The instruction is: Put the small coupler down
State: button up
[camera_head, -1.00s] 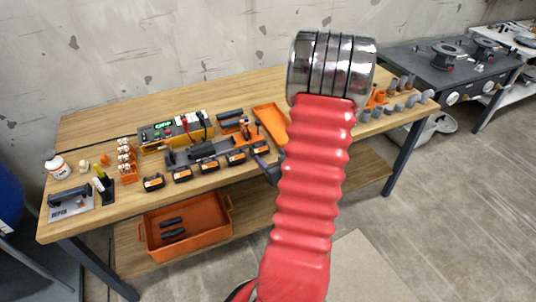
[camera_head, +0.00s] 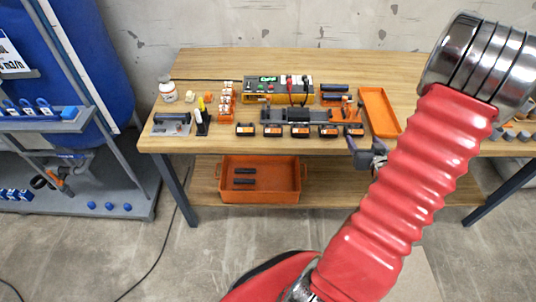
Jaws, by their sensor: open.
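My gripper (camera_head: 359,148) shows small and dark at the table's front edge, just below the orange tray, partly behind my red arm sleeve. Its jaws are open, and I see nothing held between them. I cannot single out the small coupler. Several grey pipe fittings (camera_head: 509,135) stand on the right part of the wooden table (camera_head: 215,65), partly hidden by my arm. Two dark tubular pieces (camera_head: 335,88) lie near the back of the table, left of the orange tray (camera_head: 382,112), which looks empty.
A row of black-and-orange blocks (camera_head: 300,132) lines the table's front. Behind it stand a grey clamp fixture (camera_head: 298,115) and a yellow unit with a green display (camera_head: 268,88). An orange bin (camera_head: 260,190) with two dark tubes sits on the lower shelf. A blue tank (camera_head: 85,50) stands left.

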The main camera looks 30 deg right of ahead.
jog(key=w+a+r+n+g+y, duration=0.15)
jog(key=w+a+r, duration=0.25)
jog(key=a+r, duration=0.4)
jog(key=w+a+r+n+g+y, duration=0.1)
jog(key=w+a+r+g, duration=0.1)
jog(key=w+a+r, duration=0.6)
jog(key=s+a+r+n+y, duration=0.1)
jog(key=s+a+r, duration=0.1)
jog(key=s+a, duration=0.3)
jog(key=s+a+r+n+g+y, duration=0.1)
jog(key=s+a, duration=0.5)
jog(key=a, duration=0.7)
jog(key=s+a+r+n+g+y, duration=0.1)
jog(key=s+a+r+y, duration=0.1)
jog(key=s+a, duration=0.3)
jog(key=a+r, duration=0.1)
jog(key=a, duration=0.3)
jog(key=shift+s+a, duration=0.3)
jog(key=shift+n+y, duration=0.25)
